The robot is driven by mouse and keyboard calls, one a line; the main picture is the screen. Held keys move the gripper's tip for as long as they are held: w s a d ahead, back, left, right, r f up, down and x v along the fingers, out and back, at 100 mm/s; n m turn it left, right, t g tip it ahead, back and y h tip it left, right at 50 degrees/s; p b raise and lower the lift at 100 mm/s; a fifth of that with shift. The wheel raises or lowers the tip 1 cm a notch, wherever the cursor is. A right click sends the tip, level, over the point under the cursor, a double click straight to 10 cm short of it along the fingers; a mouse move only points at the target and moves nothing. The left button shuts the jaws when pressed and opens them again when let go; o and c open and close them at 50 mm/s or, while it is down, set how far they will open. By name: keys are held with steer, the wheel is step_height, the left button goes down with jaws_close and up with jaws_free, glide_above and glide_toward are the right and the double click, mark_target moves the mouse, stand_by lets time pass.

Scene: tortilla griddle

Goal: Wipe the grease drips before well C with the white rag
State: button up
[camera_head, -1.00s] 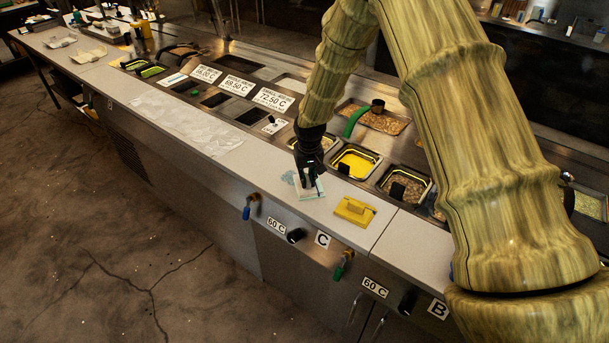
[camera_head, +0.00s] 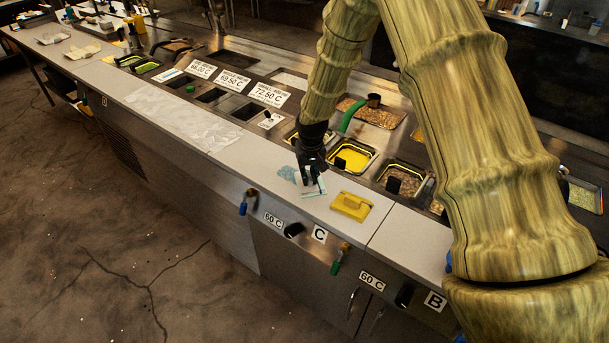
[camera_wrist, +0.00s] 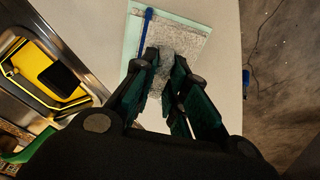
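My gripper (camera_wrist: 168,88) points down over the pale counter strip before the yellow-filled well (camera_head: 353,160), above the C label (camera_head: 319,233). Its fingers are closed on a pinched, speckled grey-white fold of the white rag (camera_wrist: 196,45). The rag's flat part lies over or against the counter, and shows in the head view (camera_head: 313,188) beneath the gripper. A pale green edge (camera_wrist: 130,45) and a blue strip (camera_wrist: 145,35) show beside the rag in the wrist view. A pale teal patch (camera_head: 287,173) lies left of the gripper. I cannot make out separate grease drips.
More food wells line the back, with a green-handled ladle (camera_head: 350,118) behind. Valve handles (camera_head: 340,258) stick out from the front. The counter to the left holds a crumpled clear sheet (camera_head: 185,118).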

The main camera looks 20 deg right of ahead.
steer(key=shift+o, duration=0.3)
steer(key=shift+f, duration=0.25)
jaws_close()
steer(key=shift+r, duration=0.15)
steer(key=shift+r+p, duration=1.3)
steer(key=shift+r, duration=1.15)
